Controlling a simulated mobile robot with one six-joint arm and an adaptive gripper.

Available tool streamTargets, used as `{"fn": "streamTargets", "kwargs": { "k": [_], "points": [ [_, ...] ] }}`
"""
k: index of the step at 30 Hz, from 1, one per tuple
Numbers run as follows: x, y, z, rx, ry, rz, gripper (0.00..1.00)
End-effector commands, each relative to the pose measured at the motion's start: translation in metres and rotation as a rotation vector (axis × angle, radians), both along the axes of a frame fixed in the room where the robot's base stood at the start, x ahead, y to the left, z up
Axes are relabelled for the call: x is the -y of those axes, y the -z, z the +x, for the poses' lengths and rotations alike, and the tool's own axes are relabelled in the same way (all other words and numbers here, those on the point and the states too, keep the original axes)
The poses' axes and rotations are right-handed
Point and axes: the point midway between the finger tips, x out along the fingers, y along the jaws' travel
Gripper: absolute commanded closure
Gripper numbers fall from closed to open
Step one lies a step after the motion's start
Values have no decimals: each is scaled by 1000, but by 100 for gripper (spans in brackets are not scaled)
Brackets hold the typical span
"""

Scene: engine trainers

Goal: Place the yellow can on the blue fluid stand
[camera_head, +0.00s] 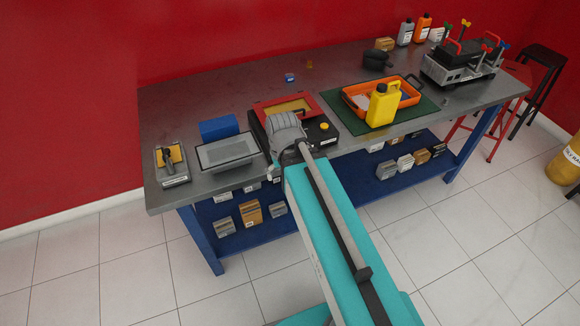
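The yellow can (383,106), with a handle at its top, stands upright at the front of the green mat (427,115), overlapping the front edge of the orange tray in this view. A plain blue block (219,128) at the back left of the bench may be the blue fluid stand; its top looks empty. My arm reaches in from the bottom right, and its grey end (286,130) is over the middle front of the bench, left of the can and right of the blue block. My fingertips cannot be made out, so I cannot see whether the gripper is open or shut.
A grey-framed panel (228,151) lies in front of the blue block. A red-framed tray (287,106) and a black case (320,131) sit beside my arm's end. The orange tray (356,89) is behind the can. A grey engine model (457,72) stands far right. The bench's back middle is mostly clear.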

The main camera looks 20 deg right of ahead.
Motion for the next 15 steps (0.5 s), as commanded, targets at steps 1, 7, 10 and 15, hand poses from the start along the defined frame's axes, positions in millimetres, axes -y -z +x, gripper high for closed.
{"fn": "streamTargets", "kwargs": {
  "k": [1,7,10,15],
  "points": [
    [0,0,0,0,0,0,0],
    [3,0,2,3,-12,-9,0],
    [10,0,8,8,-41,-35,0],
    [36,0,27,15,-158,-133,0]
  ]
}}
